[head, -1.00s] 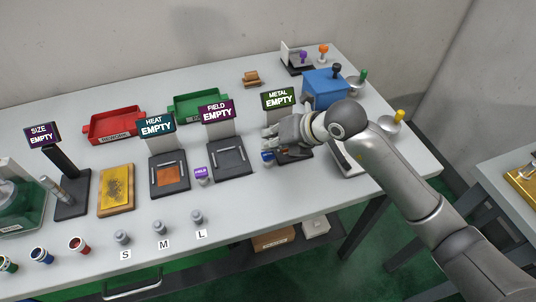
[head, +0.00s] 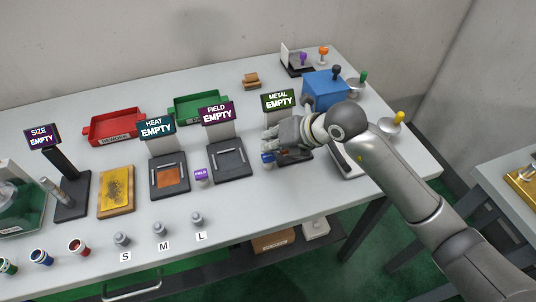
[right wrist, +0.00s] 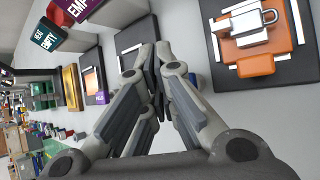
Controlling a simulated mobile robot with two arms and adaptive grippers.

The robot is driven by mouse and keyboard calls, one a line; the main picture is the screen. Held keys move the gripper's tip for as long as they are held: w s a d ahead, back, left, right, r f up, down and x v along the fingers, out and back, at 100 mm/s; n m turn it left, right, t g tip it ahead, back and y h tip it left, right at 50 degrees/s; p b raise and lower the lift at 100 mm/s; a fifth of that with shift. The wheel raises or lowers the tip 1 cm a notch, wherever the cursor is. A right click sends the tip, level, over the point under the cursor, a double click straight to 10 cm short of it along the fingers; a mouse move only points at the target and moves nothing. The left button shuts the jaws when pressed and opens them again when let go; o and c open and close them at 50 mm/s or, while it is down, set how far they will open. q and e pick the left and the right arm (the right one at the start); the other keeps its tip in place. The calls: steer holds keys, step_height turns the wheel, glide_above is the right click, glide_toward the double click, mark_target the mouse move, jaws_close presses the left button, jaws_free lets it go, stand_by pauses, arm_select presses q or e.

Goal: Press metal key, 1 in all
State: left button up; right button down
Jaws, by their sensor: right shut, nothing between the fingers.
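The metal station (head: 293,157) is a dark pad behind my right gripper, with a sign (head: 279,99) reading METAL EMPTY. A small blue key (head: 267,159) with a pale front stands at its left edge; I take it as the metal key. My right gripper (head: 267,141) is shut and empty, just above and behind this key in the head view; I cannot tell whether it touches. My left gripper is not in view.
The field station (head: 230,160) and its purple key (head: 201,175) stand to the left. Beyond are the heat station (head: 169,176) and a yellow pad (head: 116,190). A blue box (head: 325,91) stands behind my right arm.

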steer(key=shift+f, duration=0.1)
steer(key=shift+f+b, duration=0.35)
steer(key=shift+f+b, duration=0.5)
steer(key=shift+f, duration=0.15)
stand_by(0.7)
steer(key=shift+r, duration=0.1)
steer(key=shift+r+p, duration=0.7)
steer(key=shift+r, duration=0.3)
step_height(320, 180, up, 5)
steer(key=p, duration=0.3)
stand_by(0.8)
